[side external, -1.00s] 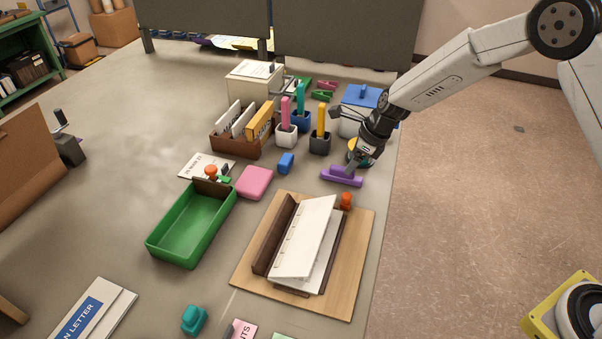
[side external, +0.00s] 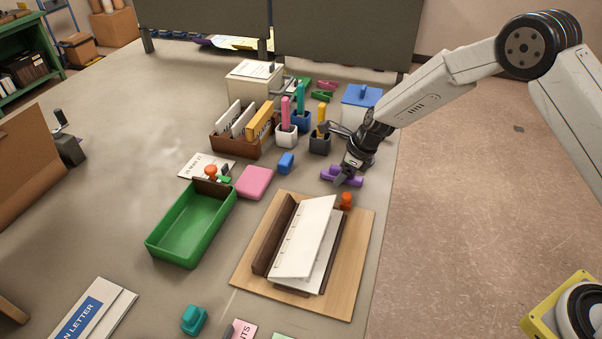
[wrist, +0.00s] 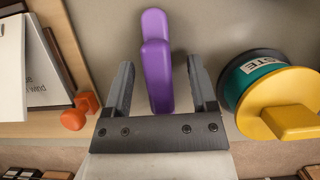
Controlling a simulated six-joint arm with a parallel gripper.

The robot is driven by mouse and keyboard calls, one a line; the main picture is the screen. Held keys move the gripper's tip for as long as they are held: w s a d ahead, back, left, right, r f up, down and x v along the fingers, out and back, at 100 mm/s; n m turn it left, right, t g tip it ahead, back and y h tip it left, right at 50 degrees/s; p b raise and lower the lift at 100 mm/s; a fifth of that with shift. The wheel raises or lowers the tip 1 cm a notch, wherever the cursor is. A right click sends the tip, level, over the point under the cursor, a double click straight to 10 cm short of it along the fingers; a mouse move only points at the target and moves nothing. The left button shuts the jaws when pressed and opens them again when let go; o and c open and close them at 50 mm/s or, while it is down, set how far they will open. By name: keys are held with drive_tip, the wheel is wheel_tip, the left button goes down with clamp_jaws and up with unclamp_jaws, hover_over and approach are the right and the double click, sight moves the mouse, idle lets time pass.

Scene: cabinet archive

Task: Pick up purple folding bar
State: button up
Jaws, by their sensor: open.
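The purple folding bar (side external: 329,173) lies on the table behind the wooden board and right of the blue block. My gripper (side external: 342,180) is low over it and hides its middle in the side view. In the wrist view, the purple folding bar (wrist: 158,60) runs lengthwise between the two fingers of my gripper (wrist: 160,75). The fingers are open, one on each side, with a gap left and right of the bar. I cannot tell how far the fingertips are above the table.
An orange-red knob (side external: 346,200) and the wooden board (side external: 360,235) with a booklet are close in front. Pen cups (side external: 320,142) stand behind.

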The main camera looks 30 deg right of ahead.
clamp_jaws()
drive_tip(key=shift+r, duration=0.1)
drive_tip(key=shift+r, duration=0.75)
drive_tip(key=s+d+r, duration=0.2)
drive_tip(key=s+r, duration=0.9)
drive_tip(key=s, duration=0.3)
drive_tip(key=shift+r, duration=0.15)
